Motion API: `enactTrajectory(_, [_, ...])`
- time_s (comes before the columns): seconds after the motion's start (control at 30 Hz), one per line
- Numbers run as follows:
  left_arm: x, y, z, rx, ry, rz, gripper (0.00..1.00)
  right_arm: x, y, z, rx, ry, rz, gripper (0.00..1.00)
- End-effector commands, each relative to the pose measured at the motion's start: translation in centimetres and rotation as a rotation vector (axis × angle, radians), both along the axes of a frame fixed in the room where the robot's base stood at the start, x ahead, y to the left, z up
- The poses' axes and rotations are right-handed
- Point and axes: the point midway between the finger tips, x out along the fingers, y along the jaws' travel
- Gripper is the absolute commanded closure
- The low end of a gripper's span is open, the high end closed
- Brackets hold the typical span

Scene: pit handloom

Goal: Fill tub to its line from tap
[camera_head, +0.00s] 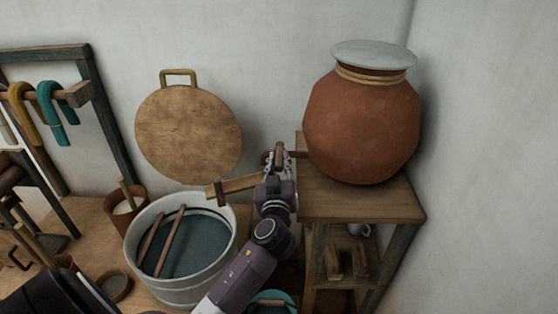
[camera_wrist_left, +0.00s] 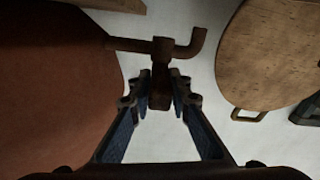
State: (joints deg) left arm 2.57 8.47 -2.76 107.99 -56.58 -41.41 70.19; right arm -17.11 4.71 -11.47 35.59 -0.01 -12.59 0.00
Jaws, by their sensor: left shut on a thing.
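The tub (camera_head: 180,292) is a pale round vessel on the wooden surface, with dark bluish water inside. A dark line runs around its inner wall near the rim; I cannot tell how the water stands against it. The tap (camera_head: 298,154) is a brown fitting on the side of a large clay pot (camera_head: 362,125). In the left wrist view the tap (camera_wrist_left: 132,45) ends in an upturned spout or arm. My left gripper (camera_head: 279,155) is shut on the tap's handle (camera_wrist_left: 161,88). I see no stream of water. My right gripper is not in view.
A wooden stand (camera_head: 360,205) holds the pot. A wooden piece (camera_head: 240,185) reaches from near my gripper towards the tub. Two sticks (camera_head: 171,240) lean in the tub. A round board (camera_head: 188,133) is against the wall. A small pot (camera_head: 125,212) stands left of the tub.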

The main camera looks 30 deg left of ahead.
Motion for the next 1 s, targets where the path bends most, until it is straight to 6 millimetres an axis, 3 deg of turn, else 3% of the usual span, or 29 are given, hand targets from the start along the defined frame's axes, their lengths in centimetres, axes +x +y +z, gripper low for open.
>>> enactTrajectory(0.47, [-0.4, 0.7, 0.2, 0.003, 0.001, -0.089, 1.00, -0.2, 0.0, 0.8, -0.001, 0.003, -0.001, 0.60])
enactTrajectory(1.0, [-1.0, 3.7, 0.2, 0.008, 0.007, -0.530, 1.00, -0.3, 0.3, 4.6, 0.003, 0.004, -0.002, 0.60])
